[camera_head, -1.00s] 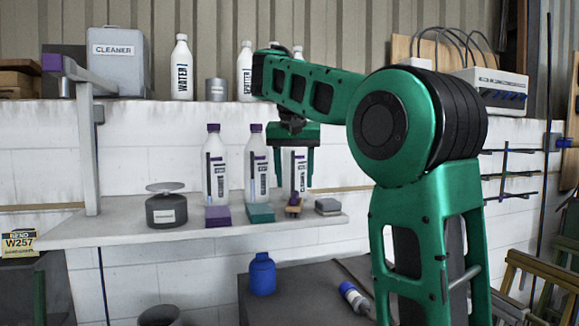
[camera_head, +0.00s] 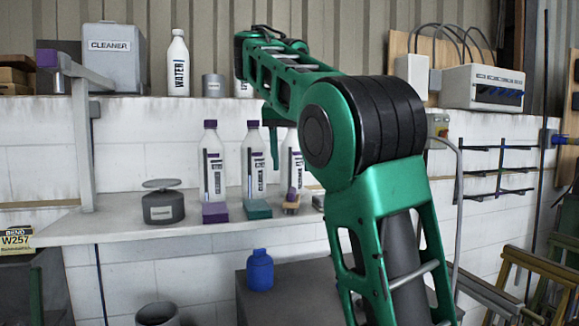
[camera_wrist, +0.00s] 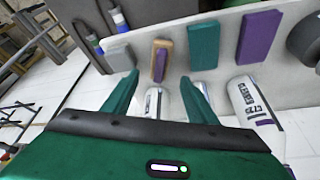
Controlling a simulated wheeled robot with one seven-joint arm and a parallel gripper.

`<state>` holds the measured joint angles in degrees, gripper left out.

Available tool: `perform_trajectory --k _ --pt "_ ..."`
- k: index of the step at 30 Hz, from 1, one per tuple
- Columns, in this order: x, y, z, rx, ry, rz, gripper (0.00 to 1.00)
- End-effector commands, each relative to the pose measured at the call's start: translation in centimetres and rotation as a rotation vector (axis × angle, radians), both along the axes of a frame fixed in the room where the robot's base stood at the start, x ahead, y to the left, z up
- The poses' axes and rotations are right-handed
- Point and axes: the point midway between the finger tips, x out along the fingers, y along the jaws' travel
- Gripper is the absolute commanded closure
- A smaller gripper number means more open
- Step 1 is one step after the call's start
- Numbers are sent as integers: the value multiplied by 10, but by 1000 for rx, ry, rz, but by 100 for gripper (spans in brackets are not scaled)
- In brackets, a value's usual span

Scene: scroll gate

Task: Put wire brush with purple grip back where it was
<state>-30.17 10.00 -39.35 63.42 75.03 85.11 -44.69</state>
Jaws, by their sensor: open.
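The wire brush with the purple grip (camera_head: 291,203) lies on the shelf in front of the rightmost of the purple-capped bottles. In the wrist view the brush (camera_wrist: 160,60) is a tan block with a purple strip, between a teal block and a grey block. My gripper (camera_wrist: 160,98) is open and empty. Its two fingers point toward the shelf, apart from the brush, with bottles below and between them. In the head view my gripper (camera_head: 275,143) hangs above the brush near the bottles. My arm partly hides it there.
A purple block (camera_head: 215,212) and a teal block (camera_head: 257,209) lie left of the brush. A purple-capped bottle (camera_head: 212,165) stands behind each. A blue bottle (camera_head: 260,270) stands on a lower dark surface. The shelf's left part (camera_head: 105,225) is clear.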

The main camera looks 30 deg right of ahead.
Motion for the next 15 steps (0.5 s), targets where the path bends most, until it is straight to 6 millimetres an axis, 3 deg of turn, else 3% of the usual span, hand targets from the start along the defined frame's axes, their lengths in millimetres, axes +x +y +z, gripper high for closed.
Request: perform_trajectory --k 10,15 --pt "-2 -2 -1 0 4 -1 47" --pt "-24 -32 -24 10 62 -17 47"
